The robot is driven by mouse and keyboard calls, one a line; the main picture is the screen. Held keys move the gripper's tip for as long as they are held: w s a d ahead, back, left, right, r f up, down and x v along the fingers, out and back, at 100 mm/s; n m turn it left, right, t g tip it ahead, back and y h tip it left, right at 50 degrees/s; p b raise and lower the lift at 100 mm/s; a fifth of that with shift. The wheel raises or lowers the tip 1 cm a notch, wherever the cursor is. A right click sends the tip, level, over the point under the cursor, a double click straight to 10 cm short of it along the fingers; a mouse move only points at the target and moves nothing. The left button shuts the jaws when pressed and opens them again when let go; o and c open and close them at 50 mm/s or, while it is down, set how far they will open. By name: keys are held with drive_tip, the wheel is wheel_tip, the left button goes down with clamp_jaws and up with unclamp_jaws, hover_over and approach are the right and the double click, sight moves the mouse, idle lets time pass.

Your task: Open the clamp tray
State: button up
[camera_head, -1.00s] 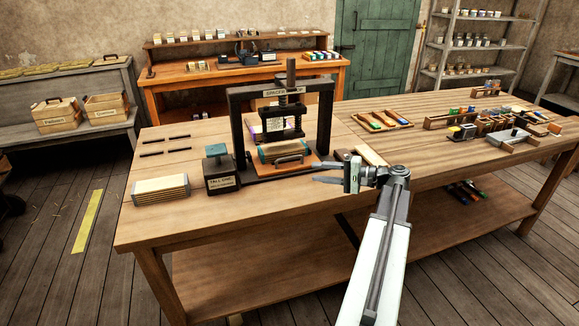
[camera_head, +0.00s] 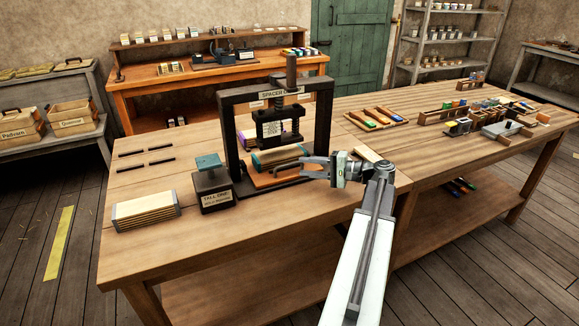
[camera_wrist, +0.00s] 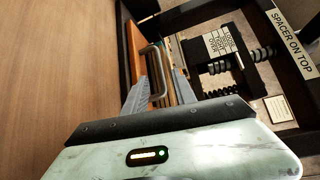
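The clamp tray (camera_head: 262,180) is an orange board in the base of the black press (camera_head: 226,125), with a book block (camera_head: 279,155) on it. Its grey bar handle (camera_wrist: 157,66) shows in the wrist view on the tray's front side. My gripper (camera_head: 302,168) is at the front right of the tray in the head view. In the wrist view my gripper (camera_wrist: 160,88) is open, its two grey fingers apart, with the handle between them. I cannot tell whether a finger touches the handle. In the head view the fingers partly hide the handle.
A pale wooden piece (camera_head: 367,154) lies right of the press. The table front (camera_head: 270,230) is clear.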

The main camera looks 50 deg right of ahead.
sight(291, 165)
drive_tip(key=x, duration=0.5)
drive_tip(key=shift+w+a, duration=0.1)
clamp_jaws()
drive_tip(key=shift+a, duration=0.1)
idle(1.1)
